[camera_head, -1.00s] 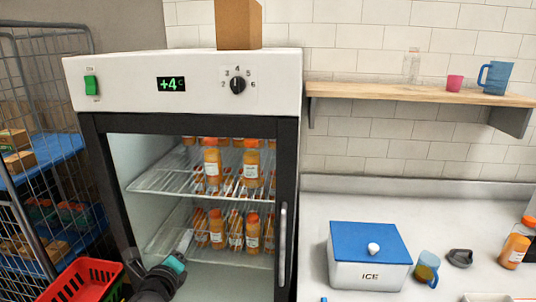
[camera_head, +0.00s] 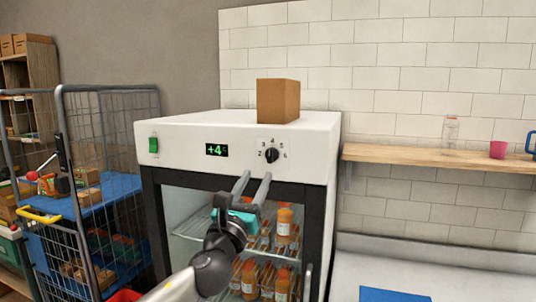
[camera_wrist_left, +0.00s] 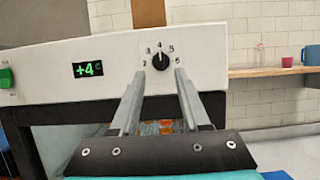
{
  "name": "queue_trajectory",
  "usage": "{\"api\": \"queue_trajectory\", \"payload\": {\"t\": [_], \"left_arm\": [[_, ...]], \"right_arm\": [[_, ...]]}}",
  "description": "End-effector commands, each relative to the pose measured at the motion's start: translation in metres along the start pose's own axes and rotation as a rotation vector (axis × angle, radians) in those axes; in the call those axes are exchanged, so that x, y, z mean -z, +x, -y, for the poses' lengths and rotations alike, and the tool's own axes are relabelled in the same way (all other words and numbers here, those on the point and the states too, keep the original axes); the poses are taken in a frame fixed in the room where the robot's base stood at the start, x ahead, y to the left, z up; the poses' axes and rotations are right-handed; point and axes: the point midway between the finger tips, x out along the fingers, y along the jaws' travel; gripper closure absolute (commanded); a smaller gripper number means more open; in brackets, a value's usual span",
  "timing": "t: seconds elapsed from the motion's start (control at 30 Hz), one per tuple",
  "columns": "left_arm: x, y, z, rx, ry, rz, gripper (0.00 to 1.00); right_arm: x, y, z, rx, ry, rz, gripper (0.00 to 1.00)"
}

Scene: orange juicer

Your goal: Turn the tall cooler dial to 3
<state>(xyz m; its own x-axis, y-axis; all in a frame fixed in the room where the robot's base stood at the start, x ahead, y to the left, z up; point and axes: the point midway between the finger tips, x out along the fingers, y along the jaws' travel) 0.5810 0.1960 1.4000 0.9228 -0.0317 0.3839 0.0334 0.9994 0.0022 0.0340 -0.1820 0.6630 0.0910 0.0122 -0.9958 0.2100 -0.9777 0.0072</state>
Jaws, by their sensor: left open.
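The tall cooler (camera_head: 320,160) has a white top panel and a glass door with orange bottles behind it. Its black dial (camera_head: 272,156) sits on the panel, ringed by numbers from 2 to 6, with its pointer at about 4. The dial also shows in the left wrist view (camera_wrist_left: 160,62). A green display (camera_head: 216,150) beside it reads +4. My left gripper (camera_head: 256,178) is open and empty, just below and in front of the dial. In the left wrist view its fingers (camera_wrist_left: 158,85) point toward the dial, one on each side below it, not closed on it. My right gripper is not in view.
A green switch (camera_head: 153,145) is at the panel's left end. A cardboard box (camera_head: 278,101) stands on the cooler. A wire cage trolley (camera_head: 110,130) stands to the left. A wooden shelf (camera_head: 420,158) is on the right wall, above a counter.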

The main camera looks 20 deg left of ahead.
Motion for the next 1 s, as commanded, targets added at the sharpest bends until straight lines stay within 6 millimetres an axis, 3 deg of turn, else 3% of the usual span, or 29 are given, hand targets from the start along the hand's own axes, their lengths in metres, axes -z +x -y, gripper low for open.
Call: {"api": "queue_trajectory", "payload": {"t": [0.5,0.73,1.0], "left_arm": [[0.000,0.072,0.000,-0.001,-0.003,0.000,0.54],[0.000,0.088,0.000,-0.001,-0.003,0.000,0.54],[0.001,0.092,0.000,0.001,-0.002,-0.001,0.54]], "right_arm": [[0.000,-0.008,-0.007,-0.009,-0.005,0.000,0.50],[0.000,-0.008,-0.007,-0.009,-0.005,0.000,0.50],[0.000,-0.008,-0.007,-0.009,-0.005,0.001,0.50]]}}
